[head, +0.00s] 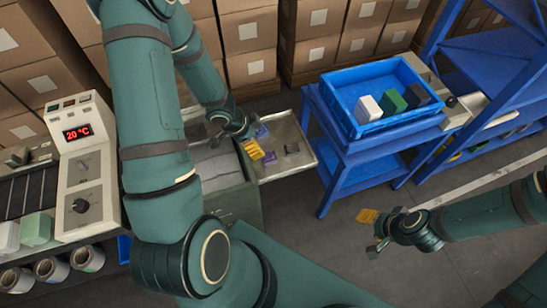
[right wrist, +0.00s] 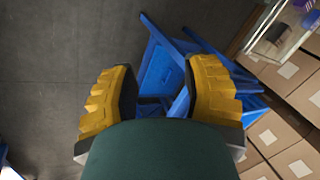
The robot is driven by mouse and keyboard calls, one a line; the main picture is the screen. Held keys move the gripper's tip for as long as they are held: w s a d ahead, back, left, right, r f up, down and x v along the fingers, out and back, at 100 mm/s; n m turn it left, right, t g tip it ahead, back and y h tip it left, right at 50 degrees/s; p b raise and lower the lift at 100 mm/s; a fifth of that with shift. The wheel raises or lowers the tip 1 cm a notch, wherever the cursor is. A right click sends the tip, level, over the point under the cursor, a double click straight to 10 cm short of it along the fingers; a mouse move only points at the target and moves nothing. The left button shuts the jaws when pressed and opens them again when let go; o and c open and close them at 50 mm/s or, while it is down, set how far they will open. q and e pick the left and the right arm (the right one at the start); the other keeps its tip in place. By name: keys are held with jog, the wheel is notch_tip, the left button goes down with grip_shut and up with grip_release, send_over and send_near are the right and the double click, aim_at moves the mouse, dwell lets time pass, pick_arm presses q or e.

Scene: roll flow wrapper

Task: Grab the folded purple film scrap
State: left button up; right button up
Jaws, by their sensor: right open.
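Two small purple pieces lie on the metal tray (head: 306,163), one further back (head: 262,131) and one nearer the front (head: 270,157). They are too small to tell which is the folded film scrap. My left gripper (head: 251,148), with yellow fingertips, is over the left edge of the tray, close beside both purple pieces; its jaw opening is not clear. My right gripper (head: 372,232) is open and empty over the floor, right of the tray and well apart from it. Its two yellow fingers stand apart in the right wrist view (right wrist: 160,95).
A dark scrap (head: 291,148) lies on the tray's right part. A blue table (head: 345,134) holds a blue crate (head: 374,128) with white, green and black blocks. A blue shelf (head: 490,62) stands at right. A control panel (head: 82,165) is at left. Floor around my right gripper is clear.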

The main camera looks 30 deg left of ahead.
pick_arm(q)
jog(key=b, duration=0.4)
send_over(269, 157)
jog(key=s+a, duration=0.2)
jog(key=f, duration=0.5)
jog(key=shift+w+f, duration=0.1)
jog(key=shift+w, duration=0.1)
jog(key=shift+b+x, duration=0.35)
jog(key=shift+x, duration=0.45)
pick_arm(e)
jog(key=shift+s+a+f, duration=0.1)
jog(key=shift+s+f, duration=0.05)
jog(key=shift+f, duration=1.35)
jog(key=shift+s+a+f, duration=0.1)
jog(key=shift+s+f, duration=0.05)
jog(key=shift+f, duration=1.3)
pick_arm(q)
jog(key=b+x, duration=0.3)
jog(key=x, duration=0.1)
jog(key=shift+d+f+b, duration=0.15)
jog(key=shift+b, duration=0.15)
jog(key=shift+w+d+f, duration=0.1)
jog(key=shift+w+f, duration=0.05)
jog(key=shift+f, duration=0.2)
pick_arm(e)
jog(key=shift+g, duration=0.3)
jog(key=f, duration=0.2)
jog(key=s+f, duration=0.1)
jog(key=f, duration=0.1)
jog(key=shift+s, duration=0.15)
